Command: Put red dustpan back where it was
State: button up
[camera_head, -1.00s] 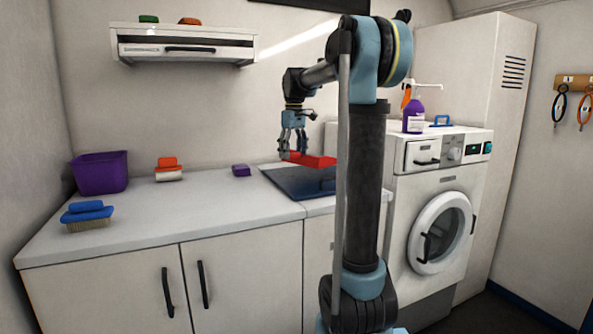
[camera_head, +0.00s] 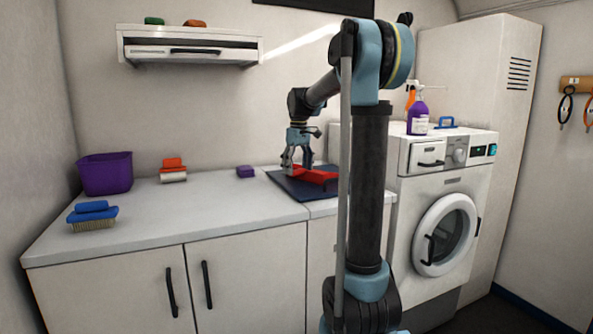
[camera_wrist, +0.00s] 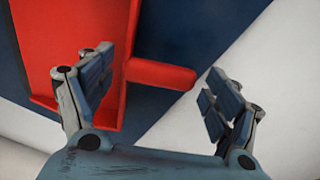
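The red dustpan (camera_head: 318,175) lies on the dark blue mat (camera_head: 297,192) on the counter. In the wrist view the red dustpan (camera_wrist: 65,45) fills the upper left, with its short handle (camera_wrist: 160,74) pointing right. My gripper (camera_head: 297,168) is low over the mat at the dustpan's left end. In the wrist view my gripper (camera_wrist: 155,95) has its fingers spread wide apart, with the handle reaching across the gap between them. The left finger overlaps the pan in the picture; whether it touches is unclear. My arm hides the mat's right part in the head view.
A shelf unit (camera_head: 185,48) hangs above. A washing machine (camera_head: 440,190) stands right. The counter's front middle is clear.

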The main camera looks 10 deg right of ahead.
dwell(0.3)
notch_tip(320, 180, up, 12)
jog(key=shift+d, duration=0.15)
dwell(0.4)
jog(key=s+d+f+m, duration=0.1)
jog(key=s+f, duration=0.3)
jog(key=s, duration=0.3)
jog(key=s+d+f+m+t, duration=0.1)
jog(key=s+d+f, duration=0.1)
jog(key=s+f, duration=0.3)
jog(key=s+d+f+m, duration=0.2)
jog(key=s+f, duration=0.2)
jog(key=s, duration=0.5)
jog(key=shift+s+d+f, duration=0.1)
jog(key=shift+d+f, duration=0.1)
jog(key=shift+d, duration=0.05)
jog(key=s+d+f+m, duration=0.1)
jog(key=s+f+m, duration=0.1)
jog(key=s+f, duration=0.6)
jog(key=s+d+f+m+t, duration=0.1)
jog(key=s+f, duration=0.7)
jog(key=f, duration=0.4)
jog(key=shift+m, duration=0.4)
jog(key=shift+d+f, duration=0.1)
